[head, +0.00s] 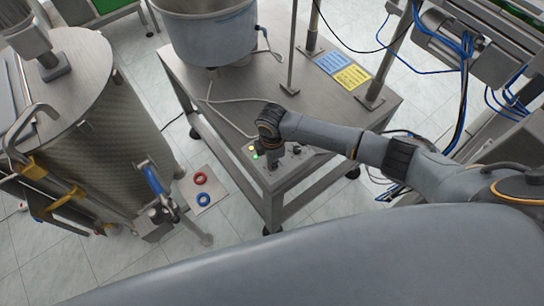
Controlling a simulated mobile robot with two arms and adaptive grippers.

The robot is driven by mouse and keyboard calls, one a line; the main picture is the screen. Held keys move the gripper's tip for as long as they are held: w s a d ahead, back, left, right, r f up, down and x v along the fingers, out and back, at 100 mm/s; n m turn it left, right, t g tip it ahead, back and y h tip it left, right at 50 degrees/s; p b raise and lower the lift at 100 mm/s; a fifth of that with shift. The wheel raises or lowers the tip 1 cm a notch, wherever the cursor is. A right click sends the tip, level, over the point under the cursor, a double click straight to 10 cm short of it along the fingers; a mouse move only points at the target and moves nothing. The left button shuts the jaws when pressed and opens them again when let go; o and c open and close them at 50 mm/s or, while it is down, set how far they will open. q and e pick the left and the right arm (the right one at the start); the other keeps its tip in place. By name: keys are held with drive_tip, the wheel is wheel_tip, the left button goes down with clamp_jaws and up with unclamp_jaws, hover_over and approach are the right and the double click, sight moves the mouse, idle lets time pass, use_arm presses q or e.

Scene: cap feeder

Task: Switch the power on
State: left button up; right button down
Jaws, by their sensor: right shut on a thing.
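A control panel (287,171) is set into the near corner of the steel table. A yellow light (251,148) and a bright green light (255,156) show at its left side. Dark knobs (297,150) show at its right side. My right arm comes in from the right, and my right gripper (271,163) points down at the panel, between the lights and those knobs. It is shut on a switch of the panel, which the gripper mostly hides. I cannot read the switch's position. My left gripper is not in view.
A round feeder bowl (212,40) stands on the steel table (385,88), with a cable lying below it. Posts and blue and yellow labels (352,76) are on the table's right. A large steel tank (95,130) stands at the left. Tiled floor lies between.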

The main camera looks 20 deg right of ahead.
drive_tip(key=shift+r+m+p, duration=0.1)
drive_tip(key=shift+m+p, duration=0.55)
drive_tip(key=shift+m, duration=0.55)
drive_tip(key=c, duration=1.4)
unclamp_jaws()
drive_tip(key=shift+c, duration=0.2)
wheel_tip(320, 180, up, 12)
